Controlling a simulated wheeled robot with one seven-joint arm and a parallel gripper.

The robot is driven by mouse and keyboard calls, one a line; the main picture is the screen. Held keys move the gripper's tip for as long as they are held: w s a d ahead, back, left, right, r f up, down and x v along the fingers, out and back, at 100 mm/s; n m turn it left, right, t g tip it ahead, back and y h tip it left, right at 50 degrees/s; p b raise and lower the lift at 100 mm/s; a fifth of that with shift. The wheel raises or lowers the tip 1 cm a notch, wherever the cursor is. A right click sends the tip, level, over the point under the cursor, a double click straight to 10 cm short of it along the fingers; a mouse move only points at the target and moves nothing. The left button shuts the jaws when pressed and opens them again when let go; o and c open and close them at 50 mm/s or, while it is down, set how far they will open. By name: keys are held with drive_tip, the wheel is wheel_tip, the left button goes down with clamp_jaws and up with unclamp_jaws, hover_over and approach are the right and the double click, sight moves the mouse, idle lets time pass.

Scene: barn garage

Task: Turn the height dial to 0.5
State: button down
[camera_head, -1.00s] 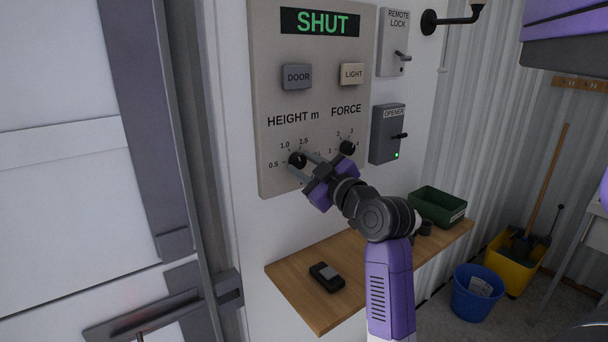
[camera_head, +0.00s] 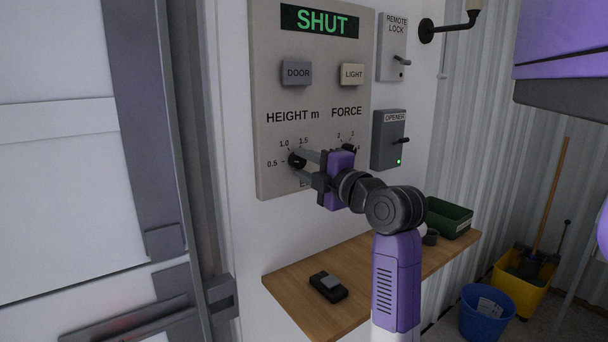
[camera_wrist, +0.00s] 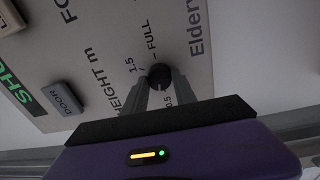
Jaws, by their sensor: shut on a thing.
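The height dial (camera_head: 295,160) is a small black knob under the words HEIGHT m on the grey panel (camera_head: 270,100). Marks 0.5, 1.0 and 1.5 ring it, and the wrist view also shows FULL. My gripper (camera_head: 301,163) reaches it from the right, with its two grey fingers closed around the knob. The wrist view shows the knob (camera_wrist: 159,76) between the fingertips. The fingers hide part of the knob and scale, and I cannot read where its pointer stands.
The force dial (camera_head: 349,150) is partly hidden close behind my gripper. DOOR (camera_head: 297,73) and LIGHT (camera_head: 352,74) buttons sit above, below a display (camera_head: 320,21) reading SHUT. The opener box (camera_head: 388,140) is to the right. A wooden shelf (camera_head: 300,300) lies below.

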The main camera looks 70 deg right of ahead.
drive_tip(key=shift+f+n+b, duration=0.1)
drive_tip(key=shift+n+b, duration=0.65)
drive_tip(key=shift+n, duration=0.55)
drive_tip(key=c, duration=1)
unclamp_jaws()
drive_tip(key=v, duration=0.7)
drive_tip(key=shift+s+a+b, duration=0.15)
drive_tip(key=shift+s+b, duration=0.2)
drive_tip(key=shift+s, duration=0.05)
